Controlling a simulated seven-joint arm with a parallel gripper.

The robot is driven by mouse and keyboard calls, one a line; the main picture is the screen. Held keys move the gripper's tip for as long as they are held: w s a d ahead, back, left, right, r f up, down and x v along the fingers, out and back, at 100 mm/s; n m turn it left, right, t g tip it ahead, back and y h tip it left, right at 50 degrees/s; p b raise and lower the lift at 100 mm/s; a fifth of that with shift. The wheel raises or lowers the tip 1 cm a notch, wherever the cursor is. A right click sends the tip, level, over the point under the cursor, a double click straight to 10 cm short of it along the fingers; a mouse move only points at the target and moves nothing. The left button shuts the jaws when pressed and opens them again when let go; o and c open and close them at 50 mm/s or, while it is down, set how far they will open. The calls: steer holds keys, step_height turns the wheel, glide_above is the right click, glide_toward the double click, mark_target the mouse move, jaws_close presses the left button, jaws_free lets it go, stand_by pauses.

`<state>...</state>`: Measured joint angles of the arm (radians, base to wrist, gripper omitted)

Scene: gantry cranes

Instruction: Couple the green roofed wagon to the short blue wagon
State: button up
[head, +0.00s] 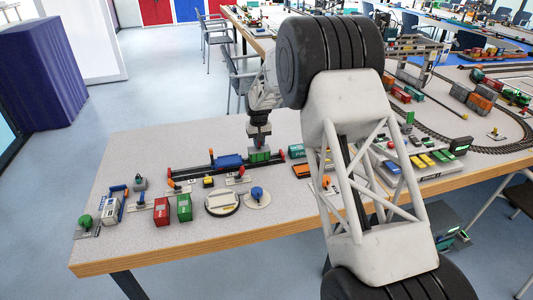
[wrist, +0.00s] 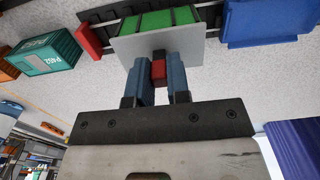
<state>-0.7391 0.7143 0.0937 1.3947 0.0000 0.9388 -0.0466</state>
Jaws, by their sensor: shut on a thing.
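The green roofed wagon (head: 259,155) stands on the track near its right end. In the wrist view its grey roof (wrist: 127,48) covers most of the green body (wrist: 145,20). My gripper (head: 258,141) is above it, its blue fingers (wrist: 158,75) shut on the red and dark knob (wrist: 158,70) on the roof. The short blue wagon (head: 228,162) is on the same track, to the left in the head view; in the wrist view it is at the upper right (wrist: 270,22), with a small gap between the wagons. The couplers cannot be made out.
A red end stop (wrist: 89,40) is close beside the green wagon, away from the blue one. A teal container (wrist: 50,52) stands beyond it. Red (head: 161,211) and green (head: 184,207) containers and a round turntable (head: 222,203) stand in front of the track.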

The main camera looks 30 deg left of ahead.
steer(key=shift+s+a, duration=0.55)
steer(key=o, duration=0.8)
steer(key=shift+r, duration=0.1)
step_height(320, 180, up, 7)
stand_by(0.7)
stand_by(0.5)
